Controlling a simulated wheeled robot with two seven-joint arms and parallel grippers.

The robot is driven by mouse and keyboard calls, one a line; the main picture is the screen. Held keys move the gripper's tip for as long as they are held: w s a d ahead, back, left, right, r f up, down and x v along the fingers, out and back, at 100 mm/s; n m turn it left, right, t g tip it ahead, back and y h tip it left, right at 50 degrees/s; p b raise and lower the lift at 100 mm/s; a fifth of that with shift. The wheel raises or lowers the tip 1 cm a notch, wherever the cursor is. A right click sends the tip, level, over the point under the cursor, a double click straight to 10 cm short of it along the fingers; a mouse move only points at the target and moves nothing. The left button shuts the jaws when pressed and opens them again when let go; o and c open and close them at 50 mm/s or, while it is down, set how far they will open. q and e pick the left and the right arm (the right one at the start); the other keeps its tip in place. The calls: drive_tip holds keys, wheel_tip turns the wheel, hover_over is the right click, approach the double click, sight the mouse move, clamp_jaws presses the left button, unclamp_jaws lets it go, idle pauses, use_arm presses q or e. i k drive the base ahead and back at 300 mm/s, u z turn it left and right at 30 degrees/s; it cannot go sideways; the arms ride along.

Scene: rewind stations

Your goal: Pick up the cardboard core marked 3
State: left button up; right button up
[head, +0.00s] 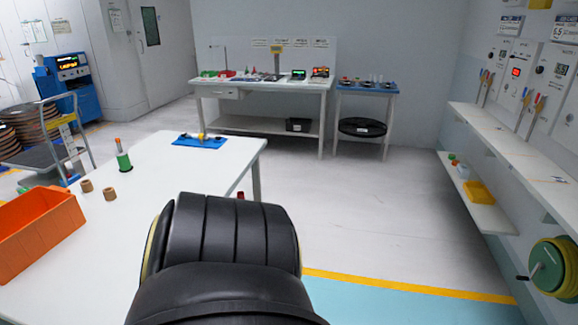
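Two small brown cardboard cores stand on the white table in the left of the head view. One core (87,186) is a little left of and behind the other core (110,194). They are close together but apart. No number can be read on either, so I cannot tell which is marked 3. A large black segmented link of my own arm fills the lower middle, over the table's right side. Neither of my grippers shows in the view.
An orange bin (38,236) stands left of the cores. A green post with an orange tip (123,158) stands behind them. A blue mat (200,142) lies at the table's far end. Open floor (370,215) lies right of the white table (160,205).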

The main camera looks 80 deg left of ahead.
sight(110, 193)
drive_tip(key=u, duration=2.45)
drive_tip(key=i, duration=2.3)
drive_tip(key=u, duration=1.95)
